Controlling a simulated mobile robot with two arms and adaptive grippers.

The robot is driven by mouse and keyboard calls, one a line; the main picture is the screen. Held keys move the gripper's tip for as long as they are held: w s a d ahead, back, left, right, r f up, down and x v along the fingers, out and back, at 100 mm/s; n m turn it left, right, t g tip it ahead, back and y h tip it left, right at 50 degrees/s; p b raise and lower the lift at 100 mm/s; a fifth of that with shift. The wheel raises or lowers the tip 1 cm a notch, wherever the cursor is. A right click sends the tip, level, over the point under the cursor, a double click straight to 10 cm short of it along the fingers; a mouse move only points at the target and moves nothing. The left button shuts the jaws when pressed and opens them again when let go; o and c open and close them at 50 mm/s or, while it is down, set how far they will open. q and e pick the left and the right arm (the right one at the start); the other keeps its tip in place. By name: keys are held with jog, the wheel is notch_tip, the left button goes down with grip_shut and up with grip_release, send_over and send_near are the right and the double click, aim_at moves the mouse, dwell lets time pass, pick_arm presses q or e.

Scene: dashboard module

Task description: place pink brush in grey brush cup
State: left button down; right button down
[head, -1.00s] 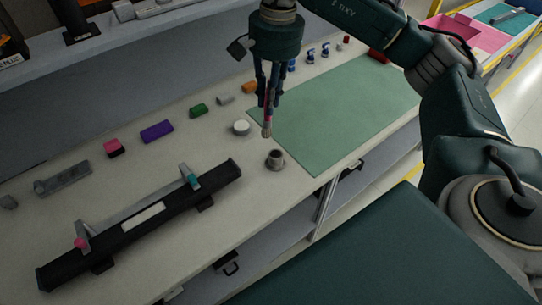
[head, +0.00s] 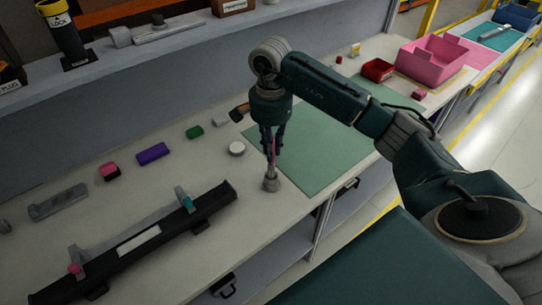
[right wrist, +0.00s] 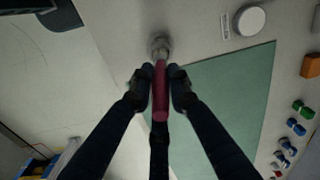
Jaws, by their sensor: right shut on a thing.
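My right gripper (head: 272,152) points down and is shut on the pink brush (head: 271,146). In the right wrist view the brush's pink handle (right wrist: 160,92) lies between the fingers of the gripper (right wrist: 161,88). The small grey brush cup (head: 271,184) stands on the table directly below the gripper, and also shows in the right wrist view (right wrist: 160,44). The brush's lower end meets the cup's top; I cannot tell how far inside it is. My left gripper is not in view.
A green mat (head: 318,155) lies right of the cup. A white round piece (head: 237,148) is behind it. A long black rail fixture (head: 135,245) lies to the left. A red bin (head: 377,69) stands farther right.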

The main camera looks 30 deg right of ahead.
jog(key=shift+f, duration=0.3)
notch_tip(320, 180, down, 4)
jog(key=shift+r+p, duration=0.25)
jog(key=shift+p, duration=0.3)
jog(key=shift+f, duration=0.1)
jog(key=c, duration=1.6)
grip_release()
jog(key=shift+c, duration=0.2)
